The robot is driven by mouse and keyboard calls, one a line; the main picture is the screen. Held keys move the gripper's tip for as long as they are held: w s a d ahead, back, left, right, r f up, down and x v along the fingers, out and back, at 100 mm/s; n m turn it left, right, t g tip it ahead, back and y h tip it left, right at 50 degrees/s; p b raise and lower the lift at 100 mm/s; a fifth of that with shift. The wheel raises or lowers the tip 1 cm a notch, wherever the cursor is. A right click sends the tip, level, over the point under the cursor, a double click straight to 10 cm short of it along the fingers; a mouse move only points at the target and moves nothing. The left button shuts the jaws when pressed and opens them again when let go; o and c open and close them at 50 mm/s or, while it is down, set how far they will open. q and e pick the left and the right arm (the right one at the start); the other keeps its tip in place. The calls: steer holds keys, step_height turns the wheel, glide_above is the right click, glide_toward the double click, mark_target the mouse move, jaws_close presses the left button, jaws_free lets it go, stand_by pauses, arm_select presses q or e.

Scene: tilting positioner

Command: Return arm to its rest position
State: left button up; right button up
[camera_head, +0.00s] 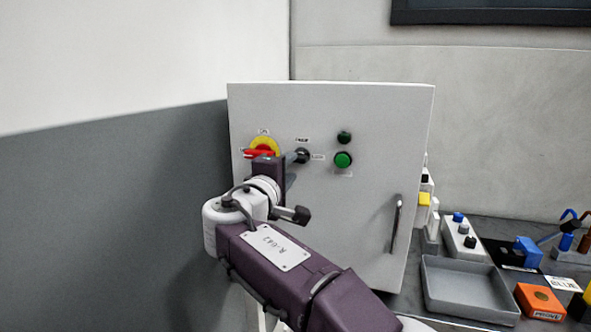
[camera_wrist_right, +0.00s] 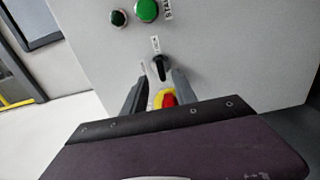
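My right arm reaches up to the grey control cabinet (camera_head: 350,220). My right gripper (camera_head: 291,168) is in front of its door, close to the black selector knob (camera_head: 304,156). In the right wrist view the two fingers of my right gripper (camera_wrist_right: 162,76) stand apart, with the selector knob (camera_wrist_right: 160,66) showing in the gap near their tips. I cannot tell whether a finger touches it. The red handle on a yellow disc (camera_head: 264,146) is left of the knob; it also shows between the fingers in the wrist view (camera_wrist_right: 168,100). My left gripper is not in view.
A green button (camera_head: 343,160) and a darker green one (camera_head: 344,137) are right of the knob. The door has a handle (camera_head: 396,224). At right, a bench holds a grey tray (camera_head: 462,287), an orange block (camera_head: 540,301) and blue items. A wall stands at left.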

steer(key=v, duration=0.2)
steer(key=shift+s+a, duration=0.1)
steer(key=shift+s, duration=0.25)
steer(key=s+d+f+m+g+y+p, duration=0.1)
steer(key=s+d+f+m+g+p, duration=0.15)
steer(key=d+f+g, duration=0.65)
steer(key=s+d+f+m+g+y+p, duration=0.1)
steer(key=d+f+p, duration=0.35)
steer(key=f, duration=1.05)
steer(key=s+d+f+m+g+y, duration=0.1)
steer(key=s+d+f+m+g, duration=0.1)
steer(key=s, duration=0.5)
steer(key=s+d+f+m+g+y+p, duration=0.1)
steer(key=s+d+f+m+g, duration=0.1)
steer(key=s+f+m, duration=0.3)
steer(key=s+d+f+m+g+y+p, duration=0.1)
steer(key=s+d+f+m+g, duration=0.1)
steer(key=s, duration=0.8)
step_height(320, 180, down, 3)
steer(key=shift+d+f+m+y, duration=0.1)
steer(key=shift+d+m+y, duration=0.35)
steer(key=shift+m, duration=0.6)
